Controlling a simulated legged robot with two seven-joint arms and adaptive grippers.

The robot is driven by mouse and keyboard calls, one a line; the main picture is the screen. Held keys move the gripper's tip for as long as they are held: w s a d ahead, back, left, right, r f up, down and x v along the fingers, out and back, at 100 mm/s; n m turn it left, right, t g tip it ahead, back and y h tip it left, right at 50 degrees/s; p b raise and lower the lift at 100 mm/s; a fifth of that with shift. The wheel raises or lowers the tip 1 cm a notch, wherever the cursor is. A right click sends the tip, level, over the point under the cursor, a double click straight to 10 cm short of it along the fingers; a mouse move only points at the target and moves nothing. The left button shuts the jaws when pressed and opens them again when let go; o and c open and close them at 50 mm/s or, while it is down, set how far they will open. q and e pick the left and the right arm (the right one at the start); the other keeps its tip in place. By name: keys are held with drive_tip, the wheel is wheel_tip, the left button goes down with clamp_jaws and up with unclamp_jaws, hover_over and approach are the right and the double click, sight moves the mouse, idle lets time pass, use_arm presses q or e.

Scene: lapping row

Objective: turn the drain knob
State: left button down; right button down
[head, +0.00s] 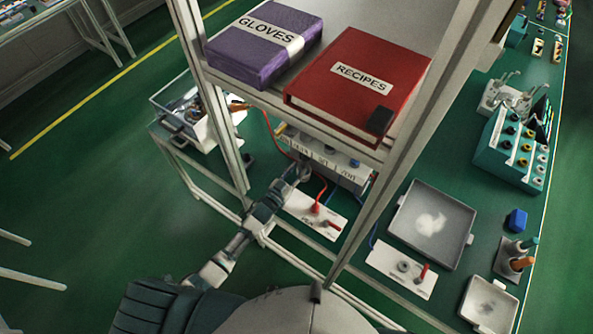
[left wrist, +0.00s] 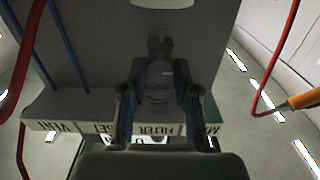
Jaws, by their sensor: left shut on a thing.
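A pale box with a row of printed labels (head: 325,152) stands on the bench under the shelf. My left gripper (head: 303,171) reaches its front from the left. In the left wrist view the labels (left wrist: 60,126) are upside down, and the left gripper (left wrist: 159,82) has a finger on each side of a grey knob (left wrist: 159,72). It is shut on this knob. The gripper partly covers the labels, and I cannot read the word drain on any of them. My right gripper is not in view.
A shelf above the box holds a purple gloves box (head: 262,52) and a red recipes binder (head: 352,88). Its post (head: 400,140) stands right of my arm. Plates with red handles (head: 318,210) lie in front. An orange-handled tool (left wrist: 305,100) and red and blue lines are near the wrist.

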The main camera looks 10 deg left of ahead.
use_arm(q)
drive_tip(key=shift+m, duration=0.4)
drive_tip(key=m, duration=0.3)
drive_tip(key=shift+f+m, duration=0.1)
drive_tip(key=shift+m, duration=0.3)
drive_tip(key=m, duration=0.4)
drive_tip(key=shift+f+m+b, duration=0.1)
drive_tip(key=shift+m+b, duration=0.2)
drive_tip(key=shift+s+f+m+b, duration=0.1)
drive_tip(key=shift+m+b, duration=0.45)
drive_tip(key=shift+m, duration=1.55)
drive_tip(key=shift+s+f+m+b, duration=0.1)
drive_tip(key=shift+m+b, duration=0.45)
drive_tip(key=shift+m, duration=1.55)
drive_tip(key=c, duration=1.1)
unclamp_jaws()
drive_tip(key=shift+o, duration=1.2)
drive_tip(key=shift+w+r, duration=0.1)
drive_tip(key=shift+r, duration=0.05)
